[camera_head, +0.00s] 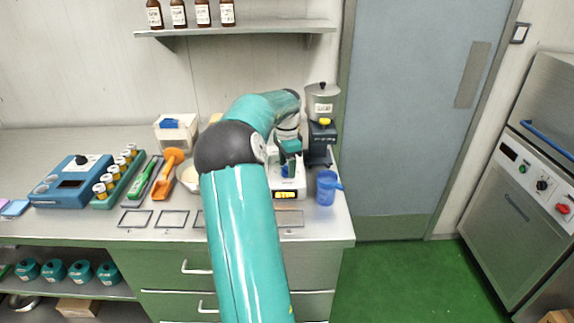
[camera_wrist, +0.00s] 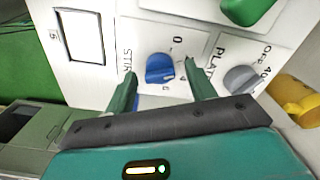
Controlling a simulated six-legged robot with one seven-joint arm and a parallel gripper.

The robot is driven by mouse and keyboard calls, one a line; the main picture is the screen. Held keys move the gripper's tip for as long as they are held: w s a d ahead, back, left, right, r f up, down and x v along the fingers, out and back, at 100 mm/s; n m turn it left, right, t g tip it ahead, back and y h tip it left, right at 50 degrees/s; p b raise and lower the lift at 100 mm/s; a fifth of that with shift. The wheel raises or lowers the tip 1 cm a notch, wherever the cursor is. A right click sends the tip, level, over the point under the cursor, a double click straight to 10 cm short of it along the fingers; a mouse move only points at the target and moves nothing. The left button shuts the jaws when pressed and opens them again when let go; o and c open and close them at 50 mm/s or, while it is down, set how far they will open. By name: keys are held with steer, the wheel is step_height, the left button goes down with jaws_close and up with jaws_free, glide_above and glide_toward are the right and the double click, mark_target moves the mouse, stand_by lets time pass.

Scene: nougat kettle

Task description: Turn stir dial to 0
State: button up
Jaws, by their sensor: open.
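The stir dial (camera_wrist: 160,68) is a blue knob on a white panel in the wrist view, beside the printed word STIR. The marks 0, 4 and 6 show around it, with 0 above and to its right. I cannot tell exactly which mark it points to. My gripper (camera_wrist: 161,74) is open, one green finger on each side of the dial in the picture. I cannot tell whether the fingers touch it. In the head view my arm hides much of the area around my gripper (camera_head: 289,148), above a white device (camera_head: 287,185) with a yellow display; the dial is not seen there.
In the wrist view a grey dial (camera_wrist: 241,79) sits right of the blue one, with a green part (camera_wrist: 247,10) above. In the head view a blue jug (camera_head: 326,187) and a dark stand with a metal pot (camera_head: 322,104) are right of the white device.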

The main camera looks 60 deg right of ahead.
steer(key=shift+f, duration=0.15)
steer(key=c, duration=1)
steer(key=shift+o, duration=0.2)
steer(key=shift+n, duration=0.4)
steer(key=n, duration=0.4)
steer(key=shift+n, duration=2.1)
steer(key=o, duration=1)
steer(key=shift+c, duration=0.2)
